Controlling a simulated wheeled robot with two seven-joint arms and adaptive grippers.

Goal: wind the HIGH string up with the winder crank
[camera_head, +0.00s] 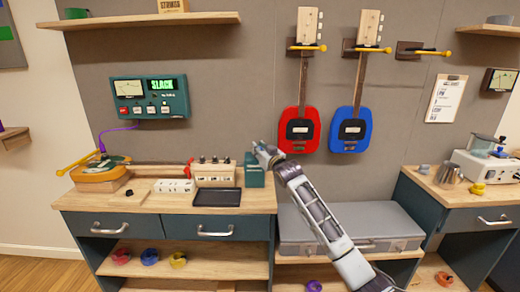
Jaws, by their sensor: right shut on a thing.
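A stringed instrument (100,178) lies on the left bench, its body at the left and its red-brown neck running right. My right gripper (262,149) is just above a teal block (254,177) at the bench's right end. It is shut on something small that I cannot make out. I cannot pick out the winder crank or the HIGH string at this size. A teal tuner box (150,97) on the wall reads "SLACK" in green. My left gripper is out of view.
A black tray (217,197) and a small white labelled block (175,186) are near the bench's front. A red guitar (300,130) and a blue guitar (351,130) hang behind my right arm. A grey case (390,222) lies low between the benches.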

